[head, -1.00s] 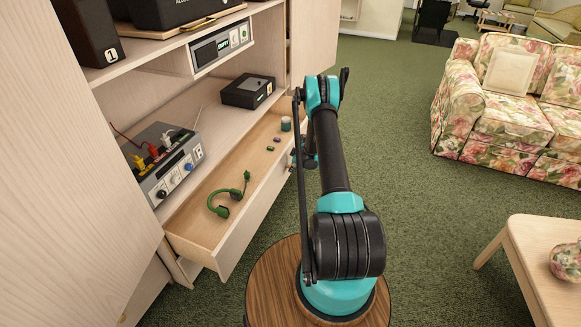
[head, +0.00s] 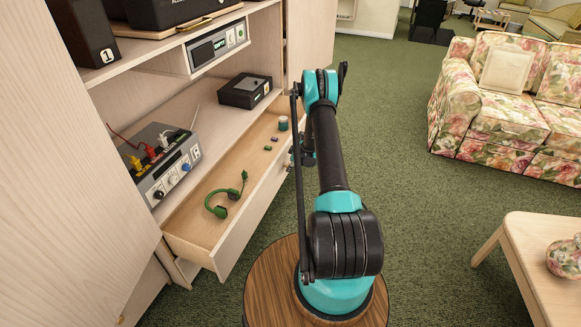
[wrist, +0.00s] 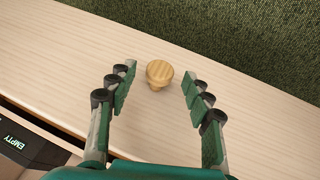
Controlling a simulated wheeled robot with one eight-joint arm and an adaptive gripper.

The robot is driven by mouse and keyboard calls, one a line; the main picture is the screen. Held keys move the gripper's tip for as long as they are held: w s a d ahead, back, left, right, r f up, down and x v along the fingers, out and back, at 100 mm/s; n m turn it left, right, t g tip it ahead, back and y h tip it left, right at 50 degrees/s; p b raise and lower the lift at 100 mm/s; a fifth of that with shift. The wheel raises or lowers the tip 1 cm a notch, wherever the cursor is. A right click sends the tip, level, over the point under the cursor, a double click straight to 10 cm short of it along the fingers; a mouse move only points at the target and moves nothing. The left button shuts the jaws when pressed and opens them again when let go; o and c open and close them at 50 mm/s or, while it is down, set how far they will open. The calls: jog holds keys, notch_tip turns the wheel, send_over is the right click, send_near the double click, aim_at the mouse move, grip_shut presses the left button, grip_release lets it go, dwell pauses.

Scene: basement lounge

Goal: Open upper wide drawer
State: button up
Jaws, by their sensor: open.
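The upper wide drawer (head: 252,207) of the pale wood cabinet stands pulled out in the head view, with its inside showing. Its front also fills much of the wrist view (wrist: 235,110). A round wooden knob (wrist: 159,72) on that front sits between the fingers of my gripper (wrist: 158,80). The fingers are spread, with a gap on both sides of the knob. In the head view my gripper (head: 301,155) is mostly hidden behind my arm, close to the drawer's far end.
Green headphones (head: 222,205) and small items lie in the drawer. A grey device with cables (head: 167,163) and a black box (head: 245,91) stand on the shelf above. A floral sofa (head: 500,105) and a low table (head: 535,255) are to the right, with open carpet between.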

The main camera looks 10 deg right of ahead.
jog(key=v, duration=1)
jog(key=shift+s+r, duration=0.1)
jog(key=s+a+r+m, duration=0.35)
jog(key=s+r, duration=0.55)
jog(key=r, duration=0.3)
jog(key=s+a+r+m, duration=0.2)
jog(key=s+a+r, duration=0.2)
jog(key=s+r, duration=0.65)
jog(key=s+a+r+m+h, duration=0.1)
jog(key=s+r+m, duration=0.1)
jog(key=s, duration=1)
jog(key=s+a+r+m+h, duration=0.1)
jog(key=s+m, duration=0.3)
jog(key=s, duration=0.8)
jog(key=shift+s+a+r+g, duration=0.4)
jog(key=shift+a+r, duration=0.2)
jog(key=shift+a, duration=0.25)
